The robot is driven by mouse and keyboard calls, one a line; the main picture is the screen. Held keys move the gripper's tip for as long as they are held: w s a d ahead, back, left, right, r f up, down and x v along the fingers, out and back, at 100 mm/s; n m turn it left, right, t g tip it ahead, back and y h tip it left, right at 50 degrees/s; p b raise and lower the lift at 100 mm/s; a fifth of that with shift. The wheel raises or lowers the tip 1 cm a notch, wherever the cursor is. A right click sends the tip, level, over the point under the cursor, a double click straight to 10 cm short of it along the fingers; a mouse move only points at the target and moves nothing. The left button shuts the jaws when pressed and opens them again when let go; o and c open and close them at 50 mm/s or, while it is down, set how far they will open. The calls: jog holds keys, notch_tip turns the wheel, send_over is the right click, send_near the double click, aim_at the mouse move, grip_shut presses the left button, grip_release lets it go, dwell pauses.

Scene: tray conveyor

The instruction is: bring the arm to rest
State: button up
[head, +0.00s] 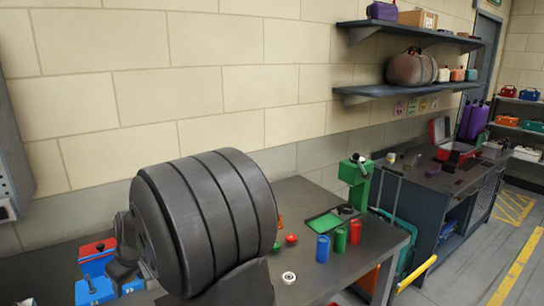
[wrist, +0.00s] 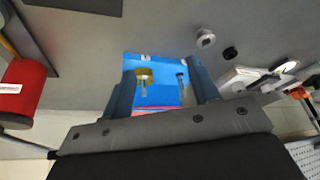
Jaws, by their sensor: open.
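My gripper (wrist: 161,88) shows in the wrist view with its two blue-grey fingers spread apart and nothing clasped between them. Beyond the fingers lies a blue tray-like thing (wrist: 158,98), with a yellow ring-shaped piece (wrist: 145,75) and a dark bolt-like piece at it. In the head view, grey jointed parts show at the left, beside blue things (head: 95,291) and a red-topped piece (head: 99,247). I cannot make out the fingertips there. A large dark ribbed cylinder hides much of that area.
The grey bench (head: 319,280) carries red, blue and green cans, a green tray (head: 323,223), and a green upright device (head: 357,185). Shelves (head: 405,91) hang on the wall. In the wrist view, a red cylinder (wrist: 22,92) stands left, and white items (wrist: 240,78) lie right.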

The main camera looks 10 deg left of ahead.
jog(key=r, duration=0.1)
send_over(91, 284)
jog(key=f, duration=0.8)
jog(key=shift+d, duration=0.3)
jog(key=shift+f, duration=0.45)
